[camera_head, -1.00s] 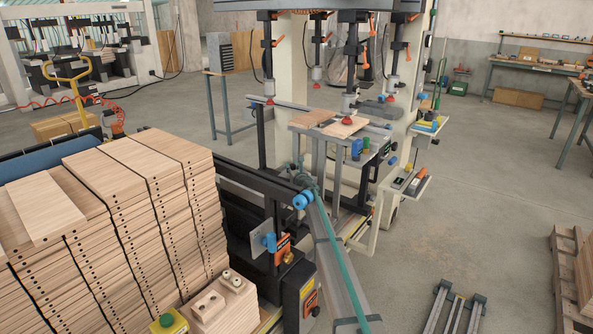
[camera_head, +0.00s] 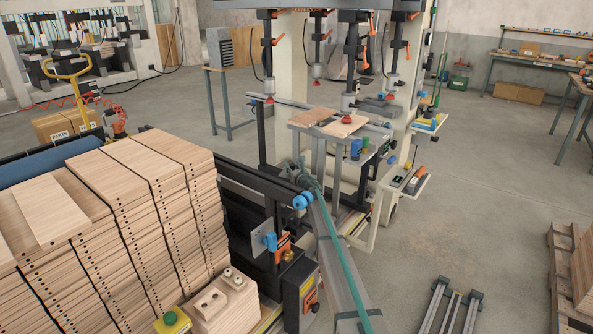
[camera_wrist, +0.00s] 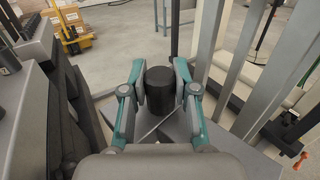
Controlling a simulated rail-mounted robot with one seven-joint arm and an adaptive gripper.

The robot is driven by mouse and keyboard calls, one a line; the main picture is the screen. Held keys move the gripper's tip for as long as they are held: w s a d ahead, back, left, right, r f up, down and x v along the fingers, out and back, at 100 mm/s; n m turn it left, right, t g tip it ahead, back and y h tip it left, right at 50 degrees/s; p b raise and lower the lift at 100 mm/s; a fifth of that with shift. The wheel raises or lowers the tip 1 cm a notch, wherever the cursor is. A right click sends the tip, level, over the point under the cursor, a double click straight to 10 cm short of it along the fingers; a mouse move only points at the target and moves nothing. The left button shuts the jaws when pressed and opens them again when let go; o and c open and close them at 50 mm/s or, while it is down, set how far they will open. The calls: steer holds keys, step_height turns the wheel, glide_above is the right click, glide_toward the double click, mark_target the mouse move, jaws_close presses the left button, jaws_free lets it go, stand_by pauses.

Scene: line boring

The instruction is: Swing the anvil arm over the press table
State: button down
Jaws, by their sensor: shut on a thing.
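In the wrist view my gripper (camera_wrist: 160,84) has its two grey-and-teal fingers closed on either side of an upright black cylindrical knob (camera_wrist: 158,92). The knob stands above a flat grey surface (camera_wrist: 176,128); I cannot tell for certain whether this is the anvil arm. In the head view my gripper (camera_head: 300,180) is small, at the far end of my teal-and-grey arm, below and left of the press table (camera_head: 374,149). The knob is not clear there. Light wooden boards (camera_head: 345,126) lie on the press table under red-tipped press cylinders (camera_head: 349,101).
A black beam (camera_head: 245,176) with blue knobs runs close to my arm. A tall stack of drilled boards (camera_head: 125,210) fills the left. Grey upright posts (camera_wrist: 237,62) stand close right of my gripper. Open floor (camera_head: 480,190) lies to the right.

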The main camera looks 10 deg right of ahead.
steer(key=shift+s+a+r+n+y+p, duration=0.1)
steer(key=shift+s+n+y+p, duration=0.25)
steer(key=shift+p, duration=0.7)
steer(key=shift+s+a+n+y+p, duration=0.15)
steer(key=shift+n+y+p, duration=0.1)
steer(key=shift+y+p, duration=0.3)
steer(key=shift+s+n+g+y+p, duration=0.25)
steer(key=shift+n+g+y+p, duration=0.05)
steer(key=shift+g+y+p, duration=0.1)
steer(key=shift+a, duration=0.1)
steer(key=shift+s+n+y+p, duration=0.25)
steer(key=shift+n+y+p, duration=0.05)
steer(key=shift+y+p, duration=0.1)
steer(key=shift+s+a+n+g+y, duration=0.3)
steer(key=shift+s+n+g+y, duration=0.45)
steer(key=shift+y, duration=0.35)
